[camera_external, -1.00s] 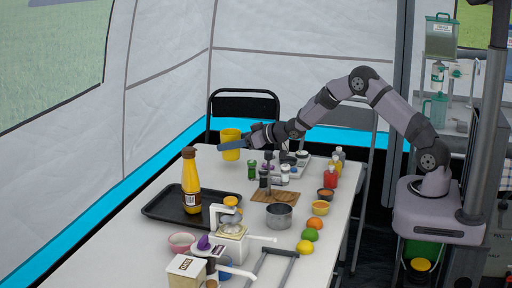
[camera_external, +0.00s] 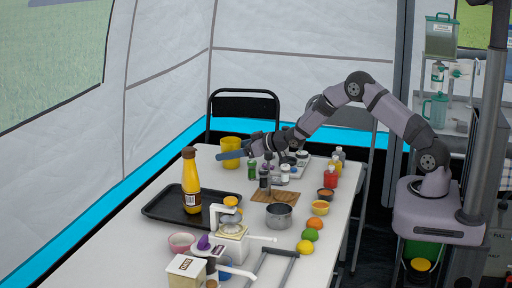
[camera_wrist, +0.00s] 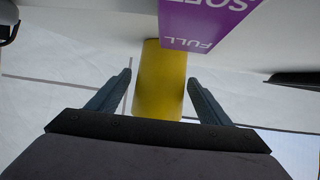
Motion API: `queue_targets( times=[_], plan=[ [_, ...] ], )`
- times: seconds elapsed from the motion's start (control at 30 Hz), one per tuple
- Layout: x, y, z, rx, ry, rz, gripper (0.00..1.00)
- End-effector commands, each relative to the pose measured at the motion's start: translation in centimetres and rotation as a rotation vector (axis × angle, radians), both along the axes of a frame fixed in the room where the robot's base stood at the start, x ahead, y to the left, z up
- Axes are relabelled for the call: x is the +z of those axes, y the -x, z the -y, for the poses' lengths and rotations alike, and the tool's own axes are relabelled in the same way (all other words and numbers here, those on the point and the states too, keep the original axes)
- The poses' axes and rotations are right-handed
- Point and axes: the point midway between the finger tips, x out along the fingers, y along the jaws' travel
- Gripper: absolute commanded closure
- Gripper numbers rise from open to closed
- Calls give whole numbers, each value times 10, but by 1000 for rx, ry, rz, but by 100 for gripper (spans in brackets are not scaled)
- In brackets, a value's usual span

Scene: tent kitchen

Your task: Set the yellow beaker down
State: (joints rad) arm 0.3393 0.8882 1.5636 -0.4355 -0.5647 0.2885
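The yellow beaker (camera_external: 231,163) is upright at the far end of the white table (camera_external: 180,183), its base appearing to rest on the tabletop. In the wrist view the beaker (camera_wrist: 161,85) is between the two fingers (camera_wrist: 160,78). A narrow gap shows at the left finger, while the right fingertip is very close to the beaker, so the gripper looks slightly open. The purple "FULL" label hides part of the beaker's top in that view.
Small bottles and jars, including a green-capped jar (camera_external: 252,170), stand just right of the beaker. A black tray (camera_external: 165,207) with a yellow bottle (camera_external: 191,180) lies nearer. A black chair (camera_external: 243,104) is behind the table. The tabletop left of the beaker is clear.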

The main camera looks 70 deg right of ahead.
Motion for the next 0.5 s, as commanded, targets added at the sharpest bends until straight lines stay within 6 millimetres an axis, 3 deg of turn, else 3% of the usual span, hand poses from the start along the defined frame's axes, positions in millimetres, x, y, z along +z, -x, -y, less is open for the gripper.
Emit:
queue_targets(
  times=[0.27,0.5],
  plan=[
    [5,4,0,0,0,0,28],
    [14,29,-2,-1,0,1,28]
  ],
)
